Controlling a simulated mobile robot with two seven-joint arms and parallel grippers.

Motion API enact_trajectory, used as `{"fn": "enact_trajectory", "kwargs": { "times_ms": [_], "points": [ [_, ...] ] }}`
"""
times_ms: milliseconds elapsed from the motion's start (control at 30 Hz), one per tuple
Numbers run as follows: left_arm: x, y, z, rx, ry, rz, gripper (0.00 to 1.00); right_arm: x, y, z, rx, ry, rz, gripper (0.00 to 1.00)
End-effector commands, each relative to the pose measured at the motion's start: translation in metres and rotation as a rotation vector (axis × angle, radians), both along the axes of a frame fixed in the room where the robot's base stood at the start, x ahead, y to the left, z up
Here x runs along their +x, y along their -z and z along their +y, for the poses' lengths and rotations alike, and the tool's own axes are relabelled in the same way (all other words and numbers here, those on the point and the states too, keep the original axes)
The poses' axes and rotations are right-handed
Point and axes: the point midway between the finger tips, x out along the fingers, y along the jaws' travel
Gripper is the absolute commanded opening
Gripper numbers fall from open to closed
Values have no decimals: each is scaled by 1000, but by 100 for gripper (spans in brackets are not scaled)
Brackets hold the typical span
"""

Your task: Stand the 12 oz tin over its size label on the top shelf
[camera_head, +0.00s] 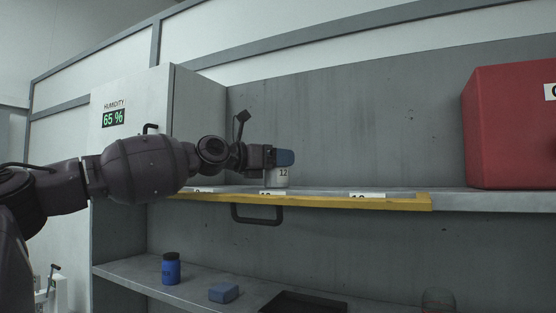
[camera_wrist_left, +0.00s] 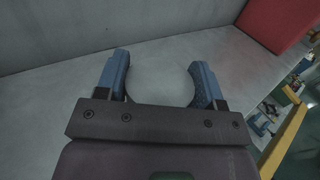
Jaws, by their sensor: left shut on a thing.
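The 12 oz tin (camera_head: 279,178) is pale, upright and marked 12. It is at the top shelf (camera_head: 330,187), behind the yellow front edge; I cannot tell whether its base touches the shelf. My left gripper (camera_head: 284,157) is shut on it, with blue fingers around its upper part. In the left wrist view the tin (camera_wrist_left: 160,82) shows as a pale round top between the two fingers (camera_wrist_left: 160,64). A small label (camera_head: 271,194) is just below and slightly left of the tin, partly hidden by the yellow edge. My right gripper is not in view.
Other labels stand at left (camera_head: 200,190) and right (camera_head: 367,196). A red box (camera_head: 510,125) stands at the right of the shelf. A grey side panel (camera_head: 198,110) is at left. The lower shelf holds a blue bottle (camera_head: 171,270) and a blue block (camera_head: 223,292).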

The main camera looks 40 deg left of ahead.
Motion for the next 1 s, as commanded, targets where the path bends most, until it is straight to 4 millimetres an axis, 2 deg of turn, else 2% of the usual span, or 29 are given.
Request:
{"fn": "enact_trajectory", "kwargs": {
  "times_ms": [267,300,467,800,1000],
  "points": [
    [0,2,0,1,0,-1,35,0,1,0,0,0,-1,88],
    [0,2,0,0,0,0,65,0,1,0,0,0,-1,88],
    [0,2,0,1,0,0,88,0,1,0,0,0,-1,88],
    [0,-1,0,2,0,-2,88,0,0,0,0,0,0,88],
    [-7,-1,1,4,2,-8,88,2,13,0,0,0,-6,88]
  ]
}}
